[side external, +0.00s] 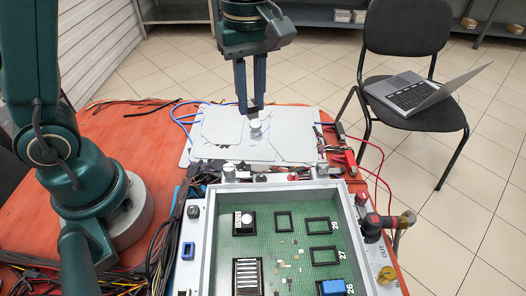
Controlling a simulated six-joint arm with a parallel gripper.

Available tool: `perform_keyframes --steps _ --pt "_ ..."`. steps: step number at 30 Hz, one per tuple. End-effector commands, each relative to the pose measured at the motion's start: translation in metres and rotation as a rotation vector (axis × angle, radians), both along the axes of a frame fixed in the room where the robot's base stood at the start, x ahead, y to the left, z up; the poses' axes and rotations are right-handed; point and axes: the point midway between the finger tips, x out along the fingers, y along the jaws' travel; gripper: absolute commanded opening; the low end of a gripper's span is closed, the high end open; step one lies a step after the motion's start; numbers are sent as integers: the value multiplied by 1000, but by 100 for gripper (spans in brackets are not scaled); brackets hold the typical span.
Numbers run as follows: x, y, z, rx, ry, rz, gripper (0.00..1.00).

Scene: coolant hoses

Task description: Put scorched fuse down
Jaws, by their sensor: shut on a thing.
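My gripper (251,108) points straight down over the grey sheets on the far part of the table. Its dark blue fingers are shut on a small pale grey piece, the scorched fuse (256,128), which shows just below the fingertips. The fuse is at or just above the top grey sheet (215,127); I cannot tell if it touches. It is too small to make out any scorch marks.
A grey-walled box with a green board (285,248) stands in front, with empty black frames (325,256), a blue block (333,287) and a white round part (247,218). Cables and red clamps (343,142) lie beside the sheets. A chair with a laptop (418,93) stands right.

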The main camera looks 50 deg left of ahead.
Motion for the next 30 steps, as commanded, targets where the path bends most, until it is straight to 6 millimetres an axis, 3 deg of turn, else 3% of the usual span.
perform_keyframes --steps 8,12,18,24,30 --pt "26 100 -15 0 1 521 0" --pt "22 156 -24 0 2 761 0" --pt "3 216 -35 0 0 995 0" --pt "-14 243 -41 0 0 1094 0" --pt "-18 246 -66 -1 6 1110 0"
